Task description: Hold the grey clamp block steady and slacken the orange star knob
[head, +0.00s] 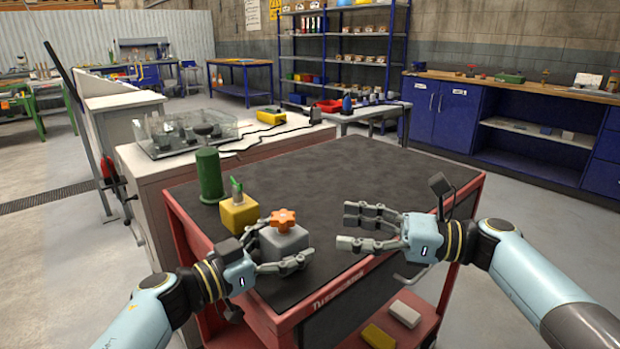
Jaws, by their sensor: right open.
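The grey clamp block (284,242) sits on the dark top of the red cart, near its front left. The orange star knob (283,219) is on top of the block. My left gripper (283,248) has its fingers on two sides of the block, close against it, and is shut on it; part of the block's left side is hidden behind the hand. My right gripper (349,224) is open and empty, to the right of the block and knob, with its fingers pointing left towards them. It is apart from the knob.
A yellow block (239,214) with a green-topped piece stands just behind and left of the clamp block. A green cylinder (208,176) stands further back. The cart top (340,157) is clear behind. A white bench (150,166) with a clear case adjoins the left side.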

